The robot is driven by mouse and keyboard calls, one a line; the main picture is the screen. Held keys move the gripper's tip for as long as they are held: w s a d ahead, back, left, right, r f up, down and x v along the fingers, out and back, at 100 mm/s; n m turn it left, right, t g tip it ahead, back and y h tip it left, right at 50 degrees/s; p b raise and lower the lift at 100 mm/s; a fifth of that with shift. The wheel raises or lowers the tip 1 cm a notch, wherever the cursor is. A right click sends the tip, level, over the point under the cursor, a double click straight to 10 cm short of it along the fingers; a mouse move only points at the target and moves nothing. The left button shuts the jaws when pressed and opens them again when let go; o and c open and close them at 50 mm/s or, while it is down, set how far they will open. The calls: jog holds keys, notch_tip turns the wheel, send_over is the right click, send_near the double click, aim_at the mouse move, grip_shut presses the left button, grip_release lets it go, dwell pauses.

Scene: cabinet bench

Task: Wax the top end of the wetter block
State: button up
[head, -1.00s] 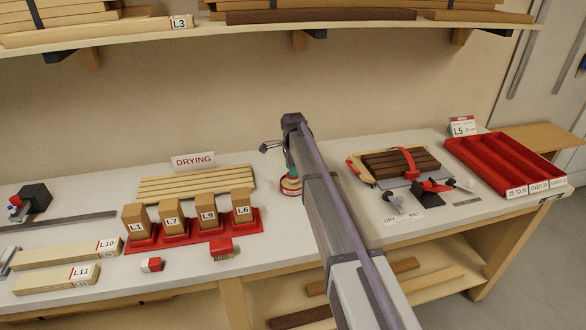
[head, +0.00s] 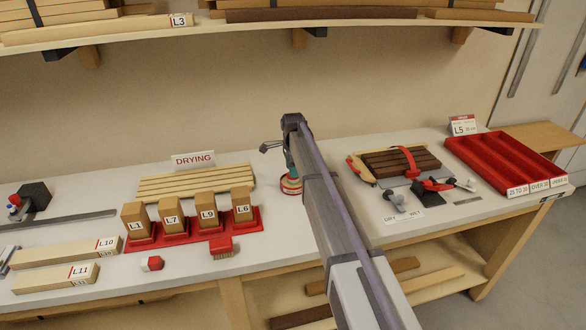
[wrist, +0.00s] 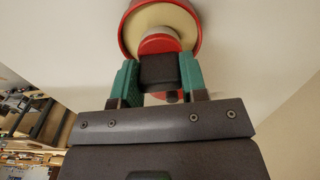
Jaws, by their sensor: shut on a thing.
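My gripper (wrist: 158,72) is shut on a dark block-shaped handle (wrist: 160,70) between its green fingers. A round red piece (wrist: 160,44) shows just beyond the handle. Behind it is a round red-rimmed pot with a cream inside (wrist: 135,22); whether the red piece touches it I cannot tell. In the head view the pot (head: 290,187) stands on the bench, partly behind my arm. Four-sided tan blocks labelled L1 (head: 136,223), L7 (head: 171,219), L9 (head: 206,213) and L6 (head: 241,207) stand upright in red holders. Which is wetter does not show.
A red brush (head: 221,245) and a small red-and-white item (head: 152,263) lie before the holders. Boards L10 (head: 70,252) and L11 (head: 55,278) lie at left. Slats (head: 190,183) lie under the DRYING sign. A red tray (head: 490,158) and a DRY/WET card (head: 405,216) are at right.

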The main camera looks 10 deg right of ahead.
jog(key=shift+f+b, duration=0.35)
jog(key=shift+f, duration=0.05)
dwell(1.0)
jog(key=shift+r, duration=0.15)
notch_tip(320, 180, up, 7)
jog(key=p, duration=0.7)
dwell(0.3)
